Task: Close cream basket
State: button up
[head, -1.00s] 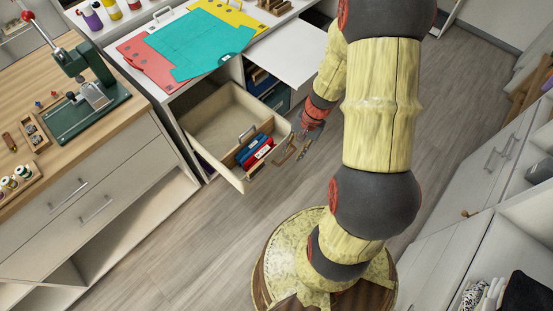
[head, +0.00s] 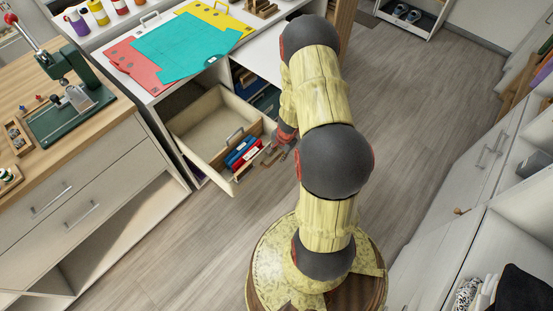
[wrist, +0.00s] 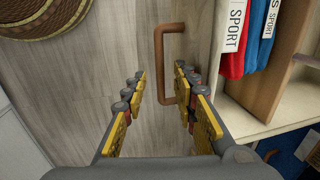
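The cream basket (head: 203,125) is pulled out of the white cubby unit like an open drawer. In the wrist view, the basket's brown handle (wrist: 158,65) stands just ahead of my gripper (wrist: 160,88), nearer the right finger. The fingers are apart, with nothing held between them. I cannot tell whether the right finger touches the handle. In the head view my gripper (head: 281,148) is small and partly hidden, at the basket's front right.
Red, teal (head: 187,45) and yellow sheets lie on top of the cubby unit. Blue items sit in the compartment right of the basket. A wooden-topped cabinet with a green press (head: 75,105) stands at left. White cabinets (head: 470,175) line the right.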

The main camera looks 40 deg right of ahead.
jog(key=shift+w+f+b, duration=0.15)
jog(key=shift+f+b, duration=0.1)
jog(key=shift+f, duration=0.5)
jog(key=shift+w+f+b, duration=0.15)
jog(key=shift+f+b, duration=0.05)
jog(key=shift+f, duration=0.5)
jog(key=shift+c, duration=0.8)
grip_shut()
